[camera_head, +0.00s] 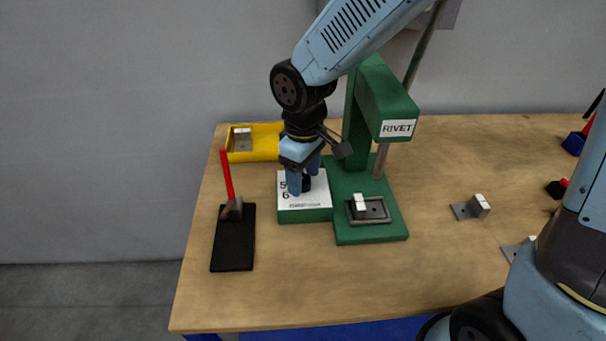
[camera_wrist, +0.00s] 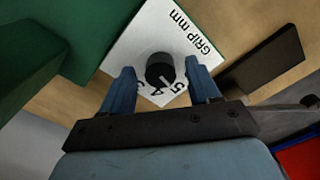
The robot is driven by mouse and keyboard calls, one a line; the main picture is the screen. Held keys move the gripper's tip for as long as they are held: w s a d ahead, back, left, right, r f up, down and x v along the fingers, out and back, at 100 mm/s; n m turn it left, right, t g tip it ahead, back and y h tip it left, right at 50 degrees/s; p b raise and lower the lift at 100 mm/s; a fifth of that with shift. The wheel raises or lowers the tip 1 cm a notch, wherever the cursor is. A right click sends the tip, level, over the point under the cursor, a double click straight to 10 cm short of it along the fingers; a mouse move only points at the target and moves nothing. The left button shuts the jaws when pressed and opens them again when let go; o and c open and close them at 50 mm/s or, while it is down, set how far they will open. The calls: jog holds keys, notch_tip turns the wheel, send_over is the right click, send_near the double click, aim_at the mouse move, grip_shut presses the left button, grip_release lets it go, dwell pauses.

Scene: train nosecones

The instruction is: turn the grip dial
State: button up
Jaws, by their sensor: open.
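The grip dial is a black round knob (camera_wrist: 160,69) with a pale pointer line, on a white plate (camera_wrist: 143,37) lettered "GRIP mm" with numbers around it. In the head view the plate (camera_head: 306,205) tops a green box joined to the rivet press, and the knob (camera_head: 306,184) is partly hidden by my gripper. My gripper (camera_head: 300,185) points down over the plate. In the wrist view my gripper (camera_wrist: 161,82) is open, with one blue finger on each side of the knob. Gaps show between the fingers and the knob; I cannot tell the exact height.
The green rivet press (camera_head: 382,105) stands right of the dial, with a metal part in its fixture (camera_head: 369,211). A black base (camera_head: 233,245) with a red lever (camera_head: 227,175) stands left. A yellow tray (camera_head: 256,142) lies behind. Bare wood (camera_head: 425,165) lies right of the press.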

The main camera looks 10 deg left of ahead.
aim_at(303, 179)
notch_tip(303, 179, up, 13)
jog(key=shift+r, duration=0.2)
dwell(0.3)
